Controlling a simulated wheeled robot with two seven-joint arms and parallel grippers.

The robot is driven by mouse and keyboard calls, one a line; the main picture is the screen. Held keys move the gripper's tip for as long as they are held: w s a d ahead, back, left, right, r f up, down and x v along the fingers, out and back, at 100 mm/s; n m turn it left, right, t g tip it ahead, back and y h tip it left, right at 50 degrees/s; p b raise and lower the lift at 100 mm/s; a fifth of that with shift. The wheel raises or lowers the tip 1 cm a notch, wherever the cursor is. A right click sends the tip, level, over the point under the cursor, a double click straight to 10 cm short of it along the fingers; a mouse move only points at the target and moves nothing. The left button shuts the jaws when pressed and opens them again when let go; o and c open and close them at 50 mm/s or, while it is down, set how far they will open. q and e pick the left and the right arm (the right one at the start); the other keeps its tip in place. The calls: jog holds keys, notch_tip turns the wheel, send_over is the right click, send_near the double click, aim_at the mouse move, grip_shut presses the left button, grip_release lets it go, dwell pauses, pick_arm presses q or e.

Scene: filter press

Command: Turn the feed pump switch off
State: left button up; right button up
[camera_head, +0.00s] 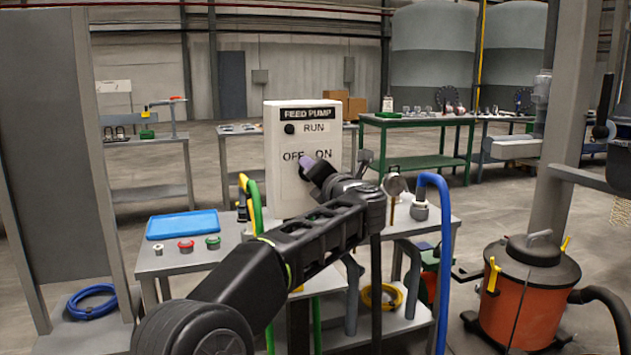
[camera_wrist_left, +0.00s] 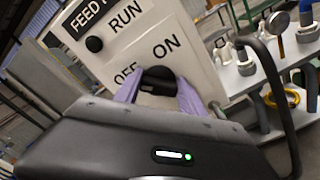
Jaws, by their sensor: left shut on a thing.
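The feed pump box (camera_head: 283,150) is a white upright panel on the grey table, labelled FEED PUMP, RUN, OFF and ON. A round black RUN lamp or button (camera_head: 289,129) sits above the OFF label. My left gripper (camera_head: 306,163) reaches the panel's front, its purple fingers at the switch between OFF and ON. In the left wrist view the black switch knob (camera_wrist_left: 158,77) sits between the two purple fingers, and the gripper is shut on it. The fingers hide much of the knob, so I cannot tell which label it points to. My right gripper is not in view.
A blue tray (camera_head: 183,224) and red and green fittings (camera_head: 186,246) lie on the table left of the box. A blue hose (camera_head: 444,205) arches at its right. An orange vacuum drum (camera_head: 531,290) stands on the floor at right. A grey post (camera_head: 562,150) rises behind it.

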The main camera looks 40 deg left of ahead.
pick_arm(q)
jog(key=shift+f+n, duration=0.1)
jog(key=shift+n, duration=0.2)
jog(key=o, duration=1.4)
jog(key=shift+c, duration=0.2)
jog(key=v, duration=0.7)
jog(key=shift+s+d+b, duration=0.2)
jog(key=shift+d+b, duration=0.15)
jog(key=shift+d, duration=0.05)
